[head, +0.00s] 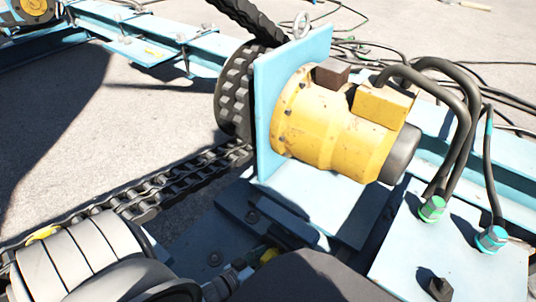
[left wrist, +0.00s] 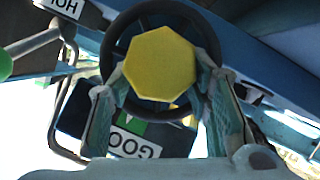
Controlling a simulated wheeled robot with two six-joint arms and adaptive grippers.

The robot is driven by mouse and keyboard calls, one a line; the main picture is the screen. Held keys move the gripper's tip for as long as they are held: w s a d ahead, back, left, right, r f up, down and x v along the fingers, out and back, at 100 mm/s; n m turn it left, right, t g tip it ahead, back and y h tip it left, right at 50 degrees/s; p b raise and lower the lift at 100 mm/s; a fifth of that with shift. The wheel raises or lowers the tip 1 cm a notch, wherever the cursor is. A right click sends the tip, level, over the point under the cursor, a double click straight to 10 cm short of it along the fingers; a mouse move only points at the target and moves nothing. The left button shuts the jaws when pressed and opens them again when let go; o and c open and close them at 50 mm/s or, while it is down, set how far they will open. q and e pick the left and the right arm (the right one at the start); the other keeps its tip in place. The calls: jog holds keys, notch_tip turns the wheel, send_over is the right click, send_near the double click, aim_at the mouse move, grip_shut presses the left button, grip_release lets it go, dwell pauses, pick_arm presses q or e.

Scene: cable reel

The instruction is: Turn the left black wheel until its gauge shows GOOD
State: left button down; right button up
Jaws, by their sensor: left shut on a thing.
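The black wheel (left wrist: 172,111) with a yellow faceted hub (left wrist: 160,62) fills the upper middle of the left wrist view. My left gripper (left wrist: 162,80) has one finger on each side of the hub and is shut on the wheel. Just below the wheel, partly covered by it and the fingers, is a dark gauge panel (left wrist: 70,105) with an upside-down white GOOD label (left wrist: 135,144) and a small green mark above the label. I cannot make out a needle. In the head view my left arm comes in at the lower left; its fingers and the wheel cannot be made out there. My right gripper is out of view.
Another label, partly cut off and reading HOL upside down (left wrist: 65,6), is at the upper left. A grey lever with a green knob (left wrist: 4,65) lies left of the wheel. In the head view stand a yellow motor (head: 320,120), a chain (head: 175,185), and black hoses (head: 455,95).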

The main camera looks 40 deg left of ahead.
pick_arm(q)
jog(key=shift+a+f+n+h, duration=0.1)
jog(key=shift+n+h, duration=0.3)
jog(key=shift+n, duration=0.2)
jog(key=c, duration=0.8)
grip_release()
jog(key=shift+c, duration=0.2)
jog(key=v, duration=1.2)
